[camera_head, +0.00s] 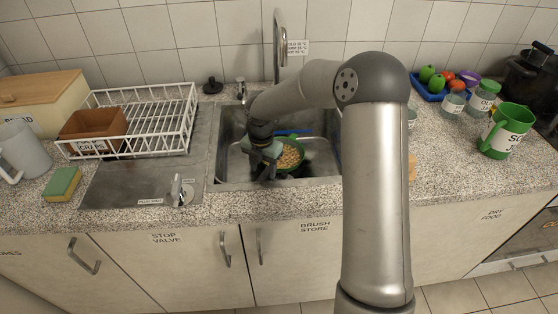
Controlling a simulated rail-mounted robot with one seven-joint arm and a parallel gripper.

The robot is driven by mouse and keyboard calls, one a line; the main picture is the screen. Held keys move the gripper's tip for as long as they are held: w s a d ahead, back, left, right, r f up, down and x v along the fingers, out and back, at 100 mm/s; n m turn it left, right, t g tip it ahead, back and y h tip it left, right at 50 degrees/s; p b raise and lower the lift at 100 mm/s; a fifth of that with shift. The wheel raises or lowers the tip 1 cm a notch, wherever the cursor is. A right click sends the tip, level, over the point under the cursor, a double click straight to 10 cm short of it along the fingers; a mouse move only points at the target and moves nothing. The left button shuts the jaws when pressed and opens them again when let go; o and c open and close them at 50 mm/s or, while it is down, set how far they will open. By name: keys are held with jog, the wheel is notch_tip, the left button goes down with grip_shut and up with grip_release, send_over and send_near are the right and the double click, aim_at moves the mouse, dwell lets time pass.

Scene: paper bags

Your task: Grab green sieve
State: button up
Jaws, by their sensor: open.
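The green sieve (290,156) sits inside the sink basin, with a tan, grainy content showing in it. My gripper (264,172) is over the sink at the left side of the sieve, pointing down. Its jaws are open, though the fingertips are small and dark in this view. I cannot tell whether a finger touches the sieve's rim. The sieve's handle cannot be made out, and my arm covers the right part of the sink.
A blue item (292,132) lies behind the sieve in the sink (229,150). The tap (279,45) stands behind it. A white dish rack (160,115) with a brown scraps box (92,131) is at left. A green jug (507,130) stands at right.

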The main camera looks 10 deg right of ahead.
aim_at(262, 177)
jog(key=f, duration=0.5)
jog(key=shift+a+f, duration=0.1)
jog(key=shift+a, duration=0.1)
grip_shut()
